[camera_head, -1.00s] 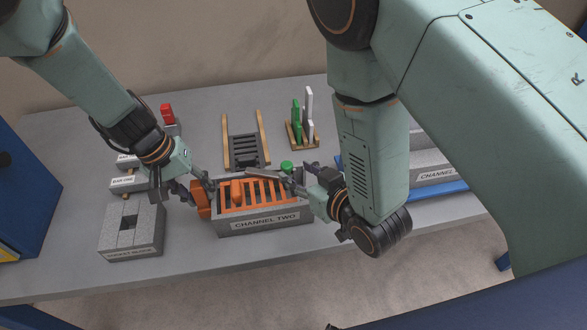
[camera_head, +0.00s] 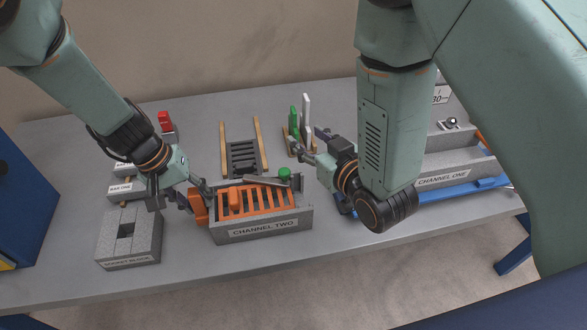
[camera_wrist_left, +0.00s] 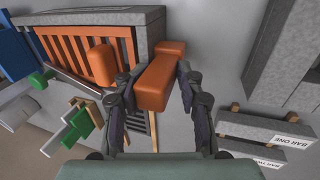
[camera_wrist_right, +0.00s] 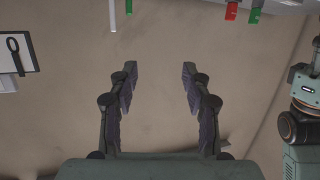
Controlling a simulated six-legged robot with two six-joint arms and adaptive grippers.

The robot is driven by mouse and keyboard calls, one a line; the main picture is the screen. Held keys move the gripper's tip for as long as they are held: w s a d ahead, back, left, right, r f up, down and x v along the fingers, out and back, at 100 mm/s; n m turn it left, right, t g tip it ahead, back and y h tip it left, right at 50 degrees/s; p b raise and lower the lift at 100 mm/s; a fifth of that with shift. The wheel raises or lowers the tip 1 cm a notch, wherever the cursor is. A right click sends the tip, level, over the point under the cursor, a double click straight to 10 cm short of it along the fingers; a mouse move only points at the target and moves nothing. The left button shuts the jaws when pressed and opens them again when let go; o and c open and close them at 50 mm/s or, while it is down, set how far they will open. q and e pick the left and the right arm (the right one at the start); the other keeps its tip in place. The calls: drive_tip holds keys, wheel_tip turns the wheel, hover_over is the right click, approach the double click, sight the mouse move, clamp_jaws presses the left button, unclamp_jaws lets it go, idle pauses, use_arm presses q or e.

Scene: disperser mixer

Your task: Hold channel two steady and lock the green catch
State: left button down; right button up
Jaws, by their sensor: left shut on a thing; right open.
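Channel two (camera_head: 262,229) is a grey trough holding an orange slatted insert (camera_head: 262,200), near the front of the bench. An orange block (camera_head: 200,207) sticks out at its left end. My left gripper (camera_head: 198,190) is shut on this block, which shows between the fingers in the left wrist view (camera_wrist_left: 155,80). The green catch (camera_head: 285,173) is a round knob at the back right corner of the trough. A grey bar (camera_head: 265,181) lies along the back edge beside it. My right gripper (camera_head: 304,145) is open and empty, behind and right of the catch, apart from it.
A wooden rack with green (camera_head: 294,122) and white posts (camera_head: 307,112) stands close behind my right gripper. A grey rack with wooden rails (camera_head: 242,157) is behind the trough. The socket block (camera_head: 130,242) is left, channel one (camera_head: 445,178) right. The front bench strip is clear.

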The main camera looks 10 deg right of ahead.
drive_tip(key=w+d+m+g+h, duration=0.3)
drive_tip(key=w+d+m+h, duration=0.3)
drive_tip(key=w, duration=0.6)
drive_tip(key=m+g+y, duration=0.6)
drive_tip(key=m+g, duration=0.5)
drive_tip(key=g, duration=0.2)
approach(285, 171)
drive_tip(key=x, duration=0.8)
drive_tip(key=shift+f, duration=0.1)
drive_tip(key=shift+c, duration=0.4)
clamp_jaws()
